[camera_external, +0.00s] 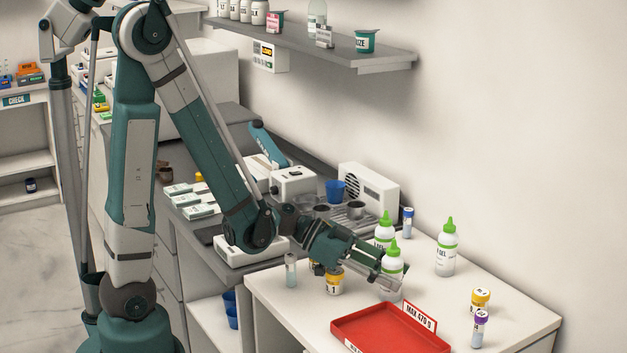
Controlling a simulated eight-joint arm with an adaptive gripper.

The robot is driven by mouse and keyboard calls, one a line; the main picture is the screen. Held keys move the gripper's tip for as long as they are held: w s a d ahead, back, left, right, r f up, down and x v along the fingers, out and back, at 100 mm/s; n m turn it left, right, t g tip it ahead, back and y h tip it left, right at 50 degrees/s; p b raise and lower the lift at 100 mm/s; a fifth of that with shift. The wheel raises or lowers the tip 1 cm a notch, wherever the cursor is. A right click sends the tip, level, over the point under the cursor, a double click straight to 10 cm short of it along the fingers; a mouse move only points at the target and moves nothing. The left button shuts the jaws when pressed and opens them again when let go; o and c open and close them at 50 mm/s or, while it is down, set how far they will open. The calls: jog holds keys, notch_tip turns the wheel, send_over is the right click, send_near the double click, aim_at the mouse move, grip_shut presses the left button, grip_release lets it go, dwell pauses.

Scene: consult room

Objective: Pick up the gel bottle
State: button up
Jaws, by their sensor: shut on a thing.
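Several white bottles with green pointed caps stand on the white table. My gripper (394,280) is shut on the front gel bottle (393,262). Its fingers cover part of the bottle's body. The bottle looks upright, and I cannot tell whether its base touches the table. A second green-capped bottle (385,231) is close behind it, partly hidden. A third one (446,250), with a "GEL" label, stands apart to the right.
Yellow-capped jars (334,281) (480,299), a purple-capped vial (479,328), a blue-capped vial (407,222) and a clear vial (291,270) stand around. A wall shelf (385,57) hangs above.

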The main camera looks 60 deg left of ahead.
aim_at(394, 240)
jog(key=shift+r, duration=0.15)
jog(key=shift+r+p, duration=1.8)
jog(key=shift+r, duration=3.05)
jog(key=shift+d, duration=0.1)
jog(key=s+d+m+g+h, duration=0.3)
jog(key=s+d+m+g, duration=0.5)
jog(key=s+d, duration=0.3)
jog(key=s, duration=0.4)
jog(key=shift+d+r+g, duration=0.25)
jog(key=shift+r+g, duration=0.15)
jog(key=shift+s, duration=0.1)
jog(key=shift+f+b, duration=1.05)
jog(key=shift+f, duration=1.9)
